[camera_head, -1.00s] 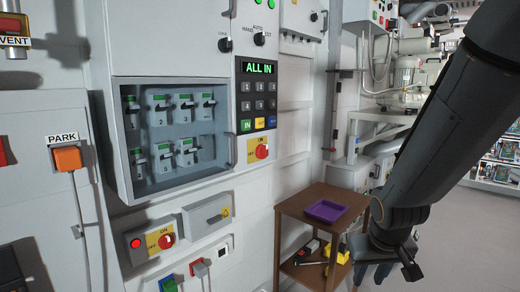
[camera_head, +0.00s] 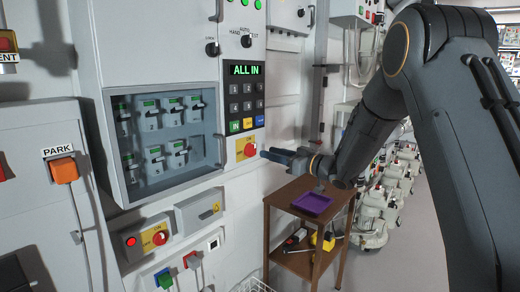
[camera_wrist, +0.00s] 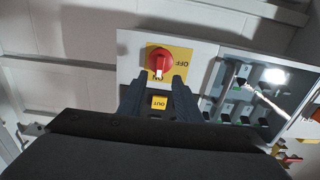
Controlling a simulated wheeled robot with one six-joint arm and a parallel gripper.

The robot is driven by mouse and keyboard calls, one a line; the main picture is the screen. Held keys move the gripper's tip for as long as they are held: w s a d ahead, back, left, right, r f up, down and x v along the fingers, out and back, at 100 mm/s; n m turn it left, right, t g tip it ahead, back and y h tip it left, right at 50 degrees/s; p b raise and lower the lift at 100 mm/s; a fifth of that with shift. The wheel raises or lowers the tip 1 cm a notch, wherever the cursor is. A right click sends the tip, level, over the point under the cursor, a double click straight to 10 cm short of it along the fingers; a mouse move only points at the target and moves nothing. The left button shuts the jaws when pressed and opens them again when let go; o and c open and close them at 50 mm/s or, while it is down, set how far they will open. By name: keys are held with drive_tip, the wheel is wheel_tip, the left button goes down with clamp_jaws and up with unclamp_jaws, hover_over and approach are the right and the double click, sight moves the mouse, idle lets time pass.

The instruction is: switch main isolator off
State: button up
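A red rotary knob on a yellow plate (camera_head: 246,148) is at the lower right of the grey cabinet, under the keypad. In the wrist view the red knob (camera_wrist: 158,63) shows large, with OFF beside it on the right. Its white mark points down in that picture, away from OFF. My gripper (camera_head: 268,155) is just right of this knob in the head view, pointing at the panel. In the wrist view my gripper (camera_wrist: 156,88) has its two fingers apart and empty, just below the knob. Whether they touch it I cannot tell.
A second red knob (camera_head: 158,238) sits on a lower box beside a lit red lamp (camera_head: 131,241). A windowed breaker compartment (camera_head: 165,140) is to the left. A brown table (camera_head: 283,203) with a purple tray (camera_head: 312,203) stands below my arm.

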sight(255, 149)
drive_tip(key=p+x, duration=0.1)
drive_tip(key=x, duration=0.5)
drive_tip(key=shift+p, duration=0.3)
clamp_jaws()
